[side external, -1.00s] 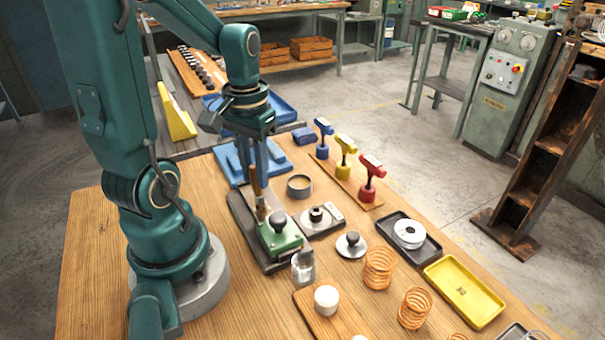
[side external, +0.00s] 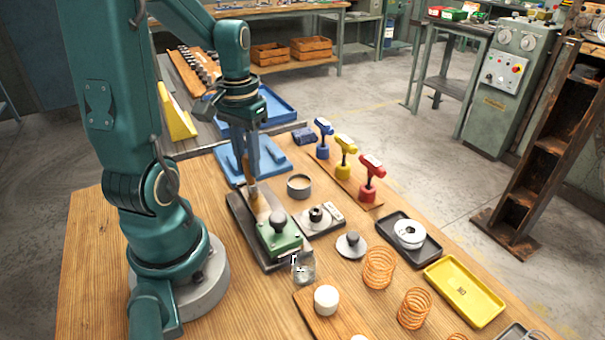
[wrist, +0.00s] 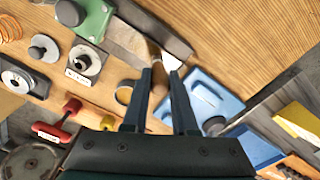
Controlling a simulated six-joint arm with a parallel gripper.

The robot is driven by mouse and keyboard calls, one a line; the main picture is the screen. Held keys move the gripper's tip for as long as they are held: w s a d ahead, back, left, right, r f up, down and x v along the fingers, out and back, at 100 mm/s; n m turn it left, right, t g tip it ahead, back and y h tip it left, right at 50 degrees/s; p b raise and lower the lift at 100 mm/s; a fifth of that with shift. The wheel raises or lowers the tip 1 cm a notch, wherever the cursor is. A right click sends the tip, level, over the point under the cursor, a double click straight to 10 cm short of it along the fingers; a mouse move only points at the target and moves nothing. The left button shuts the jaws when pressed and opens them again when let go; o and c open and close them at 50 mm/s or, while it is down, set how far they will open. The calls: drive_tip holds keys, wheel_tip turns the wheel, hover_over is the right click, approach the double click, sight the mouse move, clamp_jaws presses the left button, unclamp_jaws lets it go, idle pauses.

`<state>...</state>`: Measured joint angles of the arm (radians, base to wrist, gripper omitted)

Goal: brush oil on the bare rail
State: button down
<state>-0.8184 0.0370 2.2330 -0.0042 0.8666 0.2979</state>
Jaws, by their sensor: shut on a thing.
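My gripper (side external: 250,172) is shut on a brush (side external: 255,196) with a wooden handle and a pale tip. In the side external view the brush leans, its tip low over the bare part of the dark grey rail (side external: 238,206). I cannot tell whether the tip touches the rail. A green carriage (side external: 286,240) with a black knob covers the near end of the rail. In the wrist view the brush (wrist: 154,52) shows between my fingers (wrist: 162,78), across the grey rail (wrist: 124,33).
A round tin (side external: 299,186) stands right of the brush. A knobbed block (side external: 318,218), a glass jar (side external: 303,268) and a rack of coloured-handled tools (side external: 345,172) stand close by. A blue fixture (side external: 228,162) lies behind the rail. Bare table lies at the left front.

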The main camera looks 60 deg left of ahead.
drive_tip(key=shift+a, duration=1.5)
wheel_tip(320, 180, up, 7)
idle(0.3)
drive_tip(key=shift+f, duration=0.15)
idle(0.6)
drive_tip(key=d+m, duration=0.6)
drive_tip(key=d, duration=0.5)
drive_tip(key=shift+y, duration=0.3)
drive_tip(key=shift+f, duration=2.95)
drive_tip(key=shift+f, duration=0.45)
drive_tip(key=shift+a, duration=1.8)
